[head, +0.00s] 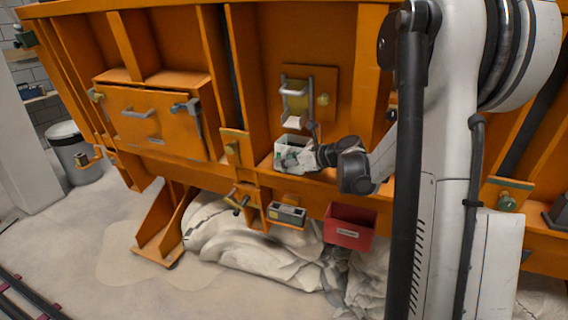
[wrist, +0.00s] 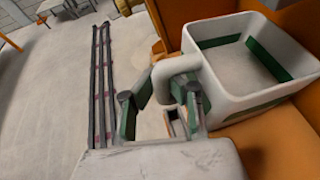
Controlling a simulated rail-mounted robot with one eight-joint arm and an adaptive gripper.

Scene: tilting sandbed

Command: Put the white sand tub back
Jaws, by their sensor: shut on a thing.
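The white sand tub (head: 284,146) is an open box with a green band, and it is at the orange ledge below a metal spout in the head view. In the wrist view the tub (wrist: 219,83) fills the upper right; the part of its inside that shows looks empty. Its white loop handle (wrist: 166,72) points toward my gripper (wrist: 163,108), whose green-padded fingers are shut on it. In the head view my gripper (head: 308,157) is at the tub's right side and hides part of it. I cannot tell whether the tub's base touches the ledge.
The spout (head: 294,121) hangs from an orange panel just above the tub. A red bin (head: 349,228) and a small grey box (head: 287,214) sit below the ledge. A handled orange door (head: 150,125) is to the left. Open floor lies at lower left.

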